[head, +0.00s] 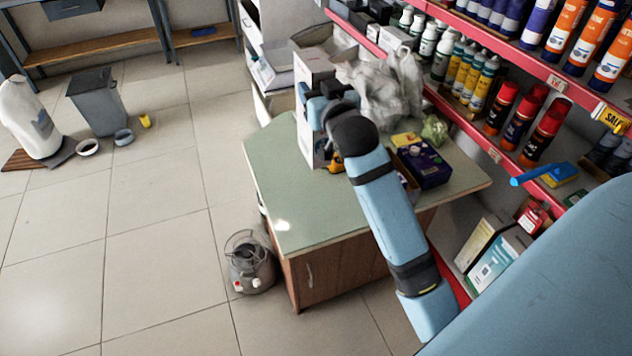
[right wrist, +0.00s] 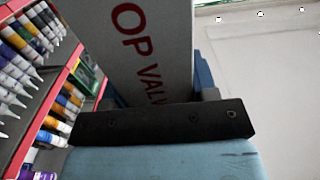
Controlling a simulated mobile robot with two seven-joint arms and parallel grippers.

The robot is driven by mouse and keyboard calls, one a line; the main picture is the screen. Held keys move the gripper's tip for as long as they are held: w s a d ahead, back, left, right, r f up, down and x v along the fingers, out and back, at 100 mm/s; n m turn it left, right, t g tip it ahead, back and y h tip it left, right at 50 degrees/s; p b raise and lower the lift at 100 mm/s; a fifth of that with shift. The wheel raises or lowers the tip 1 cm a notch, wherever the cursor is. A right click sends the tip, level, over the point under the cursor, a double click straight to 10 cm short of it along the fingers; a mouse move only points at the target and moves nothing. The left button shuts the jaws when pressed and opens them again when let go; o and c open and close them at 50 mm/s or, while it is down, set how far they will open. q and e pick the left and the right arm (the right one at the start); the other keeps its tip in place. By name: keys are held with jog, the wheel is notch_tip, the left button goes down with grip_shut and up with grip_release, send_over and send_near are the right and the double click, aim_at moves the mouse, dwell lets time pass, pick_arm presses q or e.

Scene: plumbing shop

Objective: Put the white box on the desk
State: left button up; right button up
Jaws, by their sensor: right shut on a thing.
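The white box (head: 312,70) is tall and upright at the back left part of the green-topped desk (head: 300,205). My right gripper (head: 325,103) is shut on the box, with the arm reaching over the desk. My own gripper and arm cover part of the box, and I cannot tell whether its base touches the desk top. In the right wrist view the box (right wrist: 150,50) fills the upper middle, with red lettering, close against the gripper. My left gripper is not in view.
Plastic bags (head: 385,90) and a dark purple box (head: 428,166) crowd the desk's back and right. A red-edged shelf (head: 520,170) with bottles and cans borders the right. The desk's front left is clear. A small appliance (head: 250,265) stands on the floor beside it.

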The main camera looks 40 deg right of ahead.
aim_at(322, 165)
notch_tip(322, 165, down, 14)
jog(key=shift+f+b, duration=0.1)
jog(key=shift+b, duration=0.7)
notch_tip(322, 165, down, 4)
jog(key=shift+f+b, duration=0.1)
jog(key=shift+b, duration=0.2)
jog(key=shift+f, duration=0.1)
jog(key=o, duration=1.3)
jog(key=shift+c, duration=0.2)
jog(key=shift+o, duration=0.2)
